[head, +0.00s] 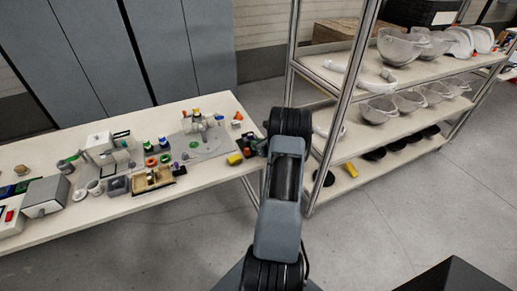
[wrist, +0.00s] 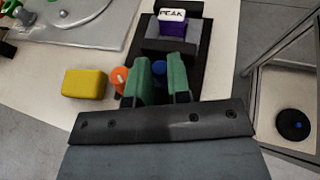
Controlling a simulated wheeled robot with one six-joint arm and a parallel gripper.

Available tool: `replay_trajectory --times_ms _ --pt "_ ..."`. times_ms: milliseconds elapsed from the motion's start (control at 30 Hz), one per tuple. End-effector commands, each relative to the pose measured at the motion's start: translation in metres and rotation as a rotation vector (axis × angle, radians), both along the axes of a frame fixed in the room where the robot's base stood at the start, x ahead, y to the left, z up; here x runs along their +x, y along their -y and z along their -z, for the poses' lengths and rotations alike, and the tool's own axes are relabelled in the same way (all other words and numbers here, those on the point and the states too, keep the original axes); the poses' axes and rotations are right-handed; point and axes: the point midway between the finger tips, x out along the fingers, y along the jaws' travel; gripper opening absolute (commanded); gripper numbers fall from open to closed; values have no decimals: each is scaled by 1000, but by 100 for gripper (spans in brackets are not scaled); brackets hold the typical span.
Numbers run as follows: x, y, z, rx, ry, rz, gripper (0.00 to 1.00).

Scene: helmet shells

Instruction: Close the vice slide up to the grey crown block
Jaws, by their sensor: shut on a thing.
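In the wrist view the dark vice (wrist: 190,75) stands at the table's right edge. It holds a purple block (wrist: 172,28) with a white top lettered "PEAK". A grey piece (wrist: 170,47) sits against the near side of the purple block; I cannot tell whether it is a jaw or a block. My gripper (wrist: 161,70) has two green fingers, one on each side of a small blue knob (wrist: 159,67) on the near side of the vice. It is shut on this knob. In the head view my arm hides most of the vice and the fingers.
A yellow block (wrist: 84,84) and an orange piece (wrist: 119,76) lie left of my fingers, the orange one very close. A grey plate (wrist: 75,22) is farther left. A metal shelf rack (head: 345,90) with helmet shells stands right of the table (head: 150,200).

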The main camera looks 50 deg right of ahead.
Motion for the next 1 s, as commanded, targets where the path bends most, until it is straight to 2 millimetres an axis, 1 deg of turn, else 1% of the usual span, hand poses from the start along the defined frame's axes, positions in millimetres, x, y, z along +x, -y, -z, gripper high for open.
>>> replay_trajectory --times_ms 33,267,300,533,567,833,933,1000 --pt "3 1 3 -2 2 0 0" --pt "3 1 0 -1 0 1 0" --pt "3 1 0 -1 0 1 20" --pt "3 1 0 -1 0 0 43" --pt "3 1 0 -1 0 0 44" --pt "1 1 -1 -1 1 1 44" --pt "-8 1 -4 -1 0 2 44" --pt "-18 1 -9 -1 1 3 44"
